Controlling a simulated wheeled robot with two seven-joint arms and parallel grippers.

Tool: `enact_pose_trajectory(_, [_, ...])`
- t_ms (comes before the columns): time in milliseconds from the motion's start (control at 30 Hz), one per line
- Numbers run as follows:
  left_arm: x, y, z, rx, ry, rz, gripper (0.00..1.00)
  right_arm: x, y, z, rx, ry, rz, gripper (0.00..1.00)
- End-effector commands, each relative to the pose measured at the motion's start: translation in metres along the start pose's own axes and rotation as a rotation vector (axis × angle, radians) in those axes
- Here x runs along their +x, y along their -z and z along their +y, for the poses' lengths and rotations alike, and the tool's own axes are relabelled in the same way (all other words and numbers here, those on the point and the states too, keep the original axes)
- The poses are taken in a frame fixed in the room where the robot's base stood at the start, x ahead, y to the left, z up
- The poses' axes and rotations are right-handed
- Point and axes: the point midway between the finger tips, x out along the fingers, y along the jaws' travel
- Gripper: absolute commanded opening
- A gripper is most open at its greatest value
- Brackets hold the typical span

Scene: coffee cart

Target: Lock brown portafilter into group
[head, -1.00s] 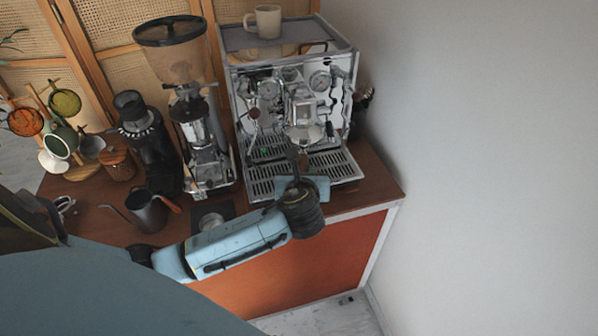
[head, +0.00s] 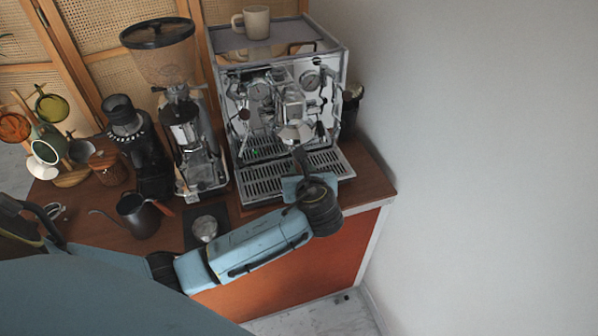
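The espresso machine (head: 334,90) stands at the back right of the counter. Its group (head: 293,103) is at the front centre. A round silver part, apparently the portafilter basket (head: 295,131), sits directly under the group; I cannot tell whether it is locked. The brown handle cannot be made out. My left arm reaches in from the left, and my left gripper (head: 300,160) is just in front of and below that part, above the drip tray. Its fingers are small and dark, partly hidden by the wrist, so their opening and grasp are unclear. My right gripper is out of view.
A grinder (head: 180,120) stands left of the machine, with a smaller black grinder (head: 130,135) beside it. A dark kettle (head: 138,215) and a tamper (head: 205,228) are near the front edge. A mug (head: 256,22) sits on top of the machine. A wall closes the right side.

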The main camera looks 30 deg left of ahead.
Motion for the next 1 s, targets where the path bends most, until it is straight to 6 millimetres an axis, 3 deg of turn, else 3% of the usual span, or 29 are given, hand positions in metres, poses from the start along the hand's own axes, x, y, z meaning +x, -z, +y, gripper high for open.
enact_pose_trajectory(1000, [0.001, -0.001, -0.015, -0.049, -0.105, -0.001, 0.0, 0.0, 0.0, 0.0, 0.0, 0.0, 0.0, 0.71])
